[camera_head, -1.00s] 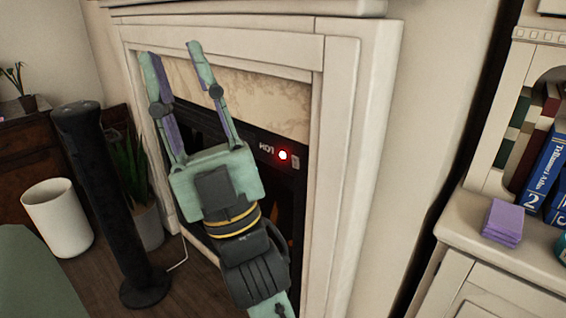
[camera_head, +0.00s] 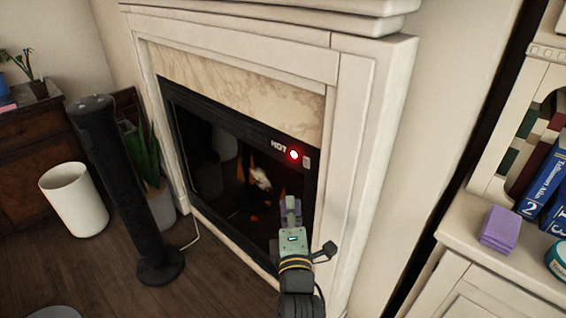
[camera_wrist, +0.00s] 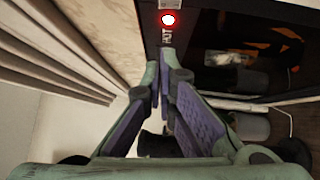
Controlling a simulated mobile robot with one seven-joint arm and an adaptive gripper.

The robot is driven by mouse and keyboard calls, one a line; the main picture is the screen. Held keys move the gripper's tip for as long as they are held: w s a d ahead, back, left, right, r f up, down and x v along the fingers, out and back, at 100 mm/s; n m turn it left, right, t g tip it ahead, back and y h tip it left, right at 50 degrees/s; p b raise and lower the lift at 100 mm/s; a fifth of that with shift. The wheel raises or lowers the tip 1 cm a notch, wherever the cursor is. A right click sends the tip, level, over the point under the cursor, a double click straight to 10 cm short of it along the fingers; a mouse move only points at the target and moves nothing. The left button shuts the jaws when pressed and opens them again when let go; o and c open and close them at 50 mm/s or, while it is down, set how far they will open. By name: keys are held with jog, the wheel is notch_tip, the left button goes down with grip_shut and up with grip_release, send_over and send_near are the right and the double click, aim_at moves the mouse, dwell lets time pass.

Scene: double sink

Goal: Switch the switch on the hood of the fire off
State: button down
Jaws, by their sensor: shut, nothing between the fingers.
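The fireplace hood (camera_head: 240,125) is a black strip along the top of the fire opening, marked "HOT". A red light (camera_head: 293,154) glows on it. Just right of the light is a small grey switch (camera_head: 307,162); its position is too small to read. In the wrist view the red light (camera_wrist: 168,19) is near the top, and the switch (camera_wrist: 172,4) is partly cut off by the top edge. My gripper (camera_head: 291,203) is in front of the fireplace, below the light and switch. Its fingers (camera_wrist: 160,62) are shut and empty, appearing apart from the switch.
A white frame (camera_head: 355,150) surrounds the fireplace. A black tower fan (camera_head: 125,190), a white bin (camera_head: 73,200) and a potted plant (camera_head: 150,165) stand to the left. A cabinet with purple sponges (camera_head: 500,228) is to the right. The floor between is clear.

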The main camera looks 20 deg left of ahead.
jog(key=shift+w+f+b, duration=0.1)
jog(key=shift+f+b, duration=0.05)
jog(key=shift+b, duration=0.2)
jog(key=b, duration=0.7)
send_near(300, 166)
jog(key=w+a+r, duration=0.2)
jog(key=a+r, duration=0.1)
jog(key=r, duration=0.2)
jog(key=shift+w+d+f+p, duration=0.2)
jog(key=shift+w+p, duration=0.1)
jog(key=shift+w, duration=0.3)
jog(key=shift+r, duration=0.1)
jog(key=shift+w+d+m+g+p, duration=0.1)
jog(key=shift+w+m+g+p, duration=0.2)
jog(key=shift+p, duration=0.45)
jog(key=shift+r, duration=0.1)
